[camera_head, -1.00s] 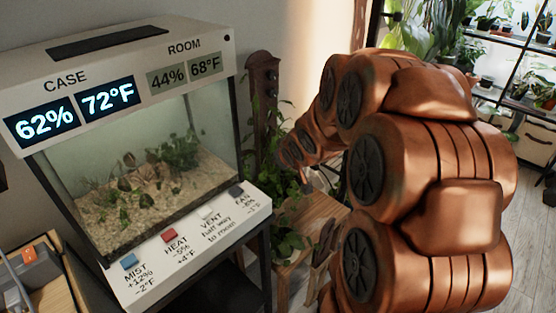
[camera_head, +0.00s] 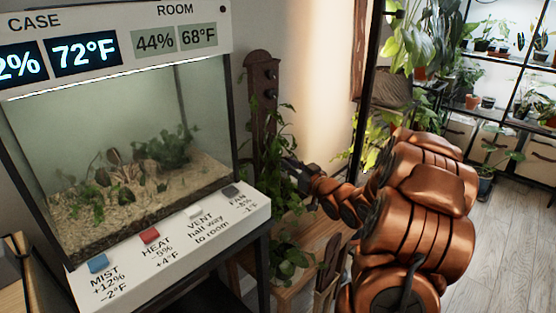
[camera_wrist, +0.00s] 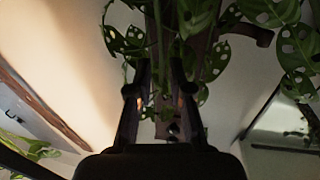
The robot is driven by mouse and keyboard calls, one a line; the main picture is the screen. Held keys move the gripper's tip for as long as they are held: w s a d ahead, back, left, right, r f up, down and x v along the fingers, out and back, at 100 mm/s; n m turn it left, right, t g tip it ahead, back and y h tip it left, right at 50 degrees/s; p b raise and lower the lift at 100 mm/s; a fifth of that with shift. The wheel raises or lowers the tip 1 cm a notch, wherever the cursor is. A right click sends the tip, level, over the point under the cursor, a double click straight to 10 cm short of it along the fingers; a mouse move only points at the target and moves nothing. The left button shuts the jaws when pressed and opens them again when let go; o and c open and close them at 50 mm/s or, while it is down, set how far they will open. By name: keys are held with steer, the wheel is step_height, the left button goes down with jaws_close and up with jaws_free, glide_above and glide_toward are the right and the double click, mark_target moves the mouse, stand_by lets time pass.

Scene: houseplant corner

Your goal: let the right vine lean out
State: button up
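A wooden post (camera_head: 262,88) with dark knobs stands behind the case's right end. Green vine growth (camera_head: 283,140) climbs around it; which stems form the right vine I cannot tell. My gripper (camera_head: 294,170) is at the vine beside the post, small and dark in the head view. In the wrist view my gripper (camera_wrist: 161,78) has its two fingers apart, with the post (camera_wrist: 198,42) behind them. Holed vine leaves (camera_wrist: 124,40) hang around the fingertips, and more leaves (camera_wrist: 290,50) show at right.
The glass case (camera_head: 120,150) with its button panel (camera_head: 180,235) stands left of my arm. A wooden stand (camera_head: 310,240) with a leafy plant (camera_head: 290,262) is below my gripper. Plant shelves (camera_head: 500,90) stand at the back right.

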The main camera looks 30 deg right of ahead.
mark_target(278, 165)
steer(key=w, duration=0.7)
steer(key=shift+a+b, duration=0.15)
steer(key=shift+b, duration=0.3)
jaws_close()
